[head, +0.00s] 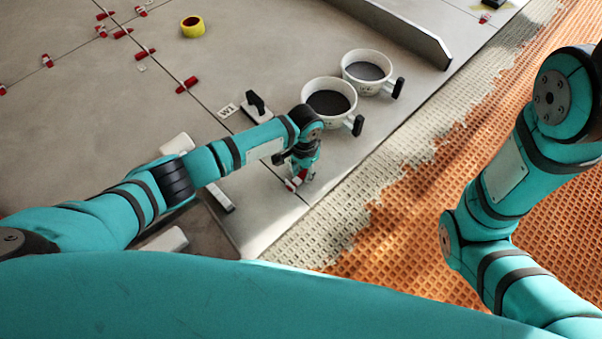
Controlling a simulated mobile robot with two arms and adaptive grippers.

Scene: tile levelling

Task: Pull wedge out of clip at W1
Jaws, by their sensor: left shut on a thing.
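My left gripper (300,176) reaches down to the tile joint near the front edge of the grey tiles. It is shut on a red wedge (292,184), which shows only in part at the fingertips. A small whitish bit, perhaps the clip, shows by the wedge. The fingers hide most of it, so I cannot tell how far the wedge sits in the clip. The W1 label (228,110) lies on the tile up and left of the gripper. My right gripper is out of view.
Two white buckets (327,84) with dark contents stand just beyond my left gripper. A black-handled tool (256,106) is beside the label. Yellow tape (192,27) and several red wedges (187,85) lie farther off. Combed adhesive and orange matting (405,235) are at right.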

